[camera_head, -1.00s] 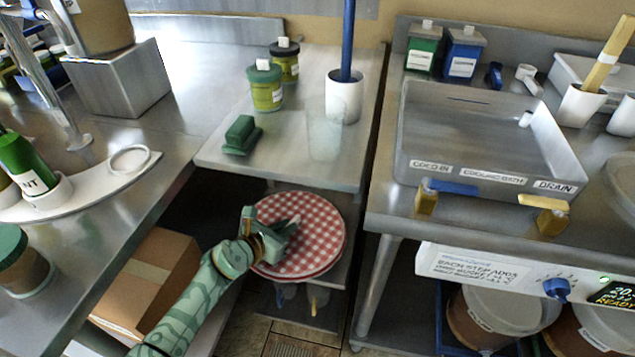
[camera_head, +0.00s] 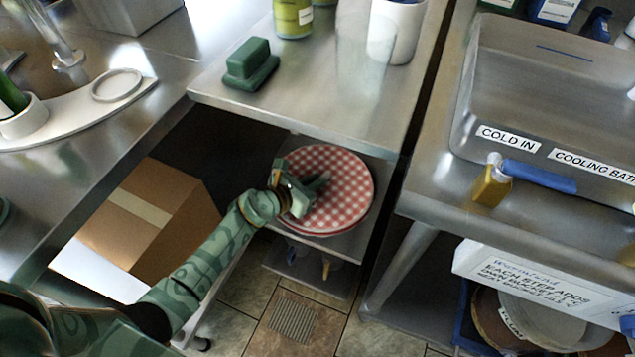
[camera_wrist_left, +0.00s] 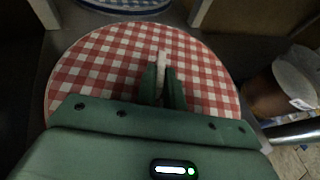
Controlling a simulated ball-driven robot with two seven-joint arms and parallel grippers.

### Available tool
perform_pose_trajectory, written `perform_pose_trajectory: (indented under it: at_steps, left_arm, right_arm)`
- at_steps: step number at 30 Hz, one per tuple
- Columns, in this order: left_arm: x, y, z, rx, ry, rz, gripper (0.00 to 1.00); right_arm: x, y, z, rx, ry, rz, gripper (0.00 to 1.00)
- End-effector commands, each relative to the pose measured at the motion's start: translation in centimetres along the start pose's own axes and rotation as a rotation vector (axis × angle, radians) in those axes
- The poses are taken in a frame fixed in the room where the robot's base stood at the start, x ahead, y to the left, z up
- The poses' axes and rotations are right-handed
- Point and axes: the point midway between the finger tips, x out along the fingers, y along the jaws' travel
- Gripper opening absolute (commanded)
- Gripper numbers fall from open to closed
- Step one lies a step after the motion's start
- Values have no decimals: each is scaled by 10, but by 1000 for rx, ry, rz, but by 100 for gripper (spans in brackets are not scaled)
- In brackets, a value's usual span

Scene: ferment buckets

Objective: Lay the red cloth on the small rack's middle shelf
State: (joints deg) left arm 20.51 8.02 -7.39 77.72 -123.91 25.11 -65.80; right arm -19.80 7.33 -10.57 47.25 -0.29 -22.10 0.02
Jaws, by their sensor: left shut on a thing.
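The red cloth (camera_head: 345,190) is a round red-and-white checked piece, spread fairly flat at the level of the small rack's middle shelf (camera_head: 378,205). My left gripper (camera_head: 312,190) reaches in from the left and is shut on the cloth. In the left wrist view the closed fingers (camera_wrist_left: 163,85) pinch a pale raised fold of the cloth (camera_wrist_left: 95,80) near its middle. I cannot tell whether the cloth's underside touches the shelf all round. The rack's top shelf (camera_head: 300,100) overhangs behind it. My right gripper is not in view.
A green brush (camera_head: 250,65) sits on the rack's top shelf. A cardboard box (camera_head: 160,215) stands under the left counter. A steel table with a basin (camera_head: 545,100) stands right. A blue-and-white checked thing (camera_wrist_left: 125,5) lies beyond the cloth.

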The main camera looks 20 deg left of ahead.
Motion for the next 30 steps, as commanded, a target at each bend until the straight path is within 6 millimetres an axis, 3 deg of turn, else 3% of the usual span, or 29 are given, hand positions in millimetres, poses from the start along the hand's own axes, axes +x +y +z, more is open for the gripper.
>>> perform_pose_trajectory:
  at_steps: [1,12,15,25,30]
  left_arm:
    - [3,0,-7,-2,1,0,0]
    - [3,0,-6,0,-2,-1,0]
    - [3,0,-5,0,-2,-1,31]
    - [1,0,-1,1,-4,0,31]
    - [-26,1,3,5,-3,1,31]
  right_arm:
    - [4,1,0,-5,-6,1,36]
    - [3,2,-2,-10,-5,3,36]
    - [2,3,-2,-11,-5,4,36]
    - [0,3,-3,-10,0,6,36]
    - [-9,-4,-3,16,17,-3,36]
